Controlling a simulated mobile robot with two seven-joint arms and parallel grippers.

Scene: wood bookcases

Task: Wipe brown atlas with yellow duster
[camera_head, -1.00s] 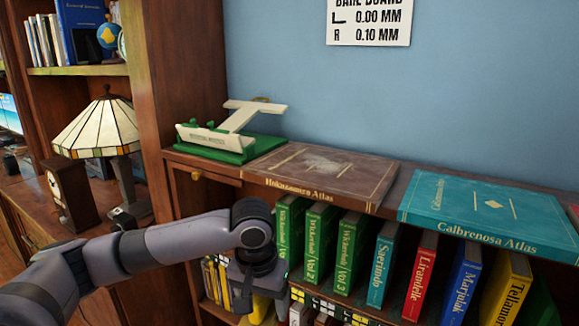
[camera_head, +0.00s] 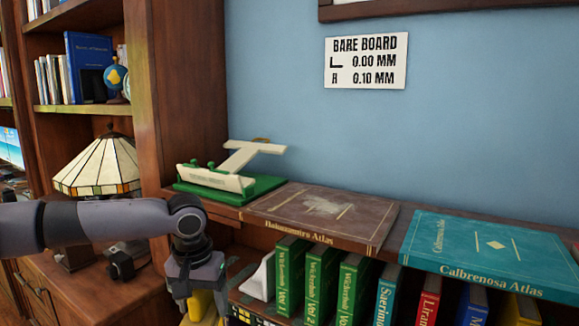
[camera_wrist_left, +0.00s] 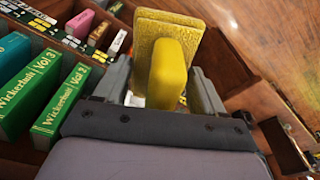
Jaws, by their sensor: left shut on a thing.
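The brown atlas (camera_head: 290,212) lies flat on top of the low bookcase, with a pale, dusty-looking patch on its cover. My left gripper (camera_head: 194,300) points down in front of the bookcase, left of and lower than the atlas. It is shut on the yellow duster (camera_head: 203,307), which shows partly below it. In the left wrist view the duster (camera_wrist_left: 168,70) stands between the two fingers (camera_wrist_left: 163,95), a yellow handle on a wider textured pad. The duster is apart from the atlas. My right gripper is not in view.
A teal atlas (camera_head: 490,250) lies right of the brown one. A white and green stand (camera_head: 225,183) is at its left. Green volumes (camera_head: 320,280) and other books stand on the shelf below, beside a white bookend (camera_head: 260,280). A stained-glass lamp (camera_head: 100,168) stands farther left.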

